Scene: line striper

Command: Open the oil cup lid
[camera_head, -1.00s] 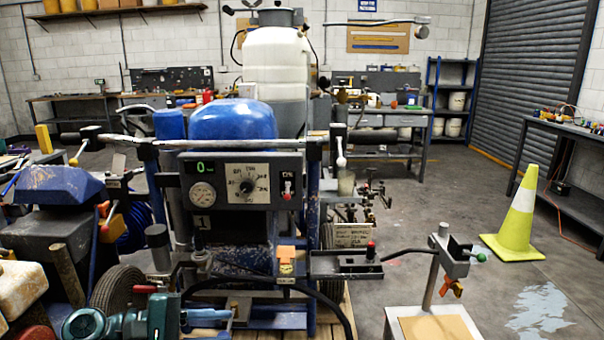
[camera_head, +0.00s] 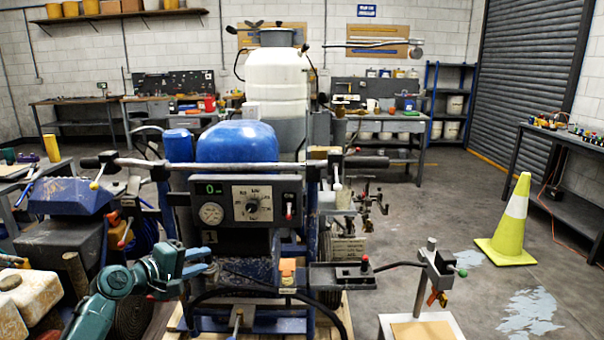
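The line striper stands in front of me, with a blue tank cover (camera_head: 237,143) and a control panel (camera_head: 250,201) with a gauge and a dial. I cannot tell for sure which part is the oil cup or its lid. My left gripper (camera_head: 207,262) comes in from the lower left on a teal arm. A small orange-topped part (camera_head: 288,266) is to the gripper's right. My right gripper is not in view.
A black tray (camera_head: 342,276) with a red knob sticks out right of the striper. A post on a stand (camera_head: 428,272) is beyond it. A yellow-green cone (camera_head: 512,225) stands on the floor at right. Cream containers (camera_head: 38,296) crowd the lower left.

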